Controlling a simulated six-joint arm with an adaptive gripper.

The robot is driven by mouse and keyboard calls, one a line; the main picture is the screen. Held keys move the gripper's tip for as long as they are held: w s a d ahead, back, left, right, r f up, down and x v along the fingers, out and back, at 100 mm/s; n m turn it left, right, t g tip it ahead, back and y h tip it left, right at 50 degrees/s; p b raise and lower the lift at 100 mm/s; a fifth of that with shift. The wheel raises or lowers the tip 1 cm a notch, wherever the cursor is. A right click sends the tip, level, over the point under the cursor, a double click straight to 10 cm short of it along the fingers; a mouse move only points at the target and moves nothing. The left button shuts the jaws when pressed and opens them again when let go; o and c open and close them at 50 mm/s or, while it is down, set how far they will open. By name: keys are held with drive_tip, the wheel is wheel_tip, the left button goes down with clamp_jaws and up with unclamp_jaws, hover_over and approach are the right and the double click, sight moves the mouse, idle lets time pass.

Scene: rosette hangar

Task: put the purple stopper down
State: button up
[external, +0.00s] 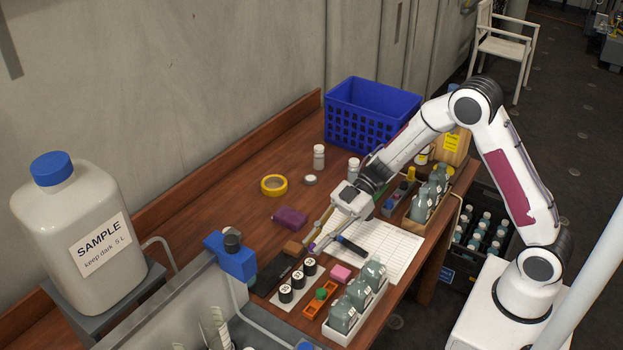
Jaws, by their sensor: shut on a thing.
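My gripper (316,245) reaches down from the right, low over the table, left of the white paper sheet (392,246). It is shut on the purple stopper (313,248), of which only a small bit shows at the fingertips. I cannot tell whether the stopper touches the table. An orange rack (311,309) with a green stopper (321,294) stands nearer the camera.
A dark marker (351,244) lies on the sheet. The table's back left is clear.

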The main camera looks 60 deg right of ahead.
drive_tip(key=s+g, duration=0.1)
drive_tip(key=s, duration=0.1)
drive_tip(key=s+n, duration=0.1)
drive_tip(key=s+n+g, duration=0.1)
drive_tip(key=s, duration=0.1)
drive_tip(key=shift+s+a+g, duration=0.25)
drive_tip(key=shift+s+g, duration=0.05)
drive_tip(key=shift+f, duration=0.1)
hover_over(333, 283)
drive_tip(key=shift+f, duration=2.45)
drive_tip(key=shift+f, duration=0.1)
drive_tip(key=shift+f, duration=2.2)
drive_tip(key=shift+f, duration=0.2)
drive_tip(key=o, duration=0.7)
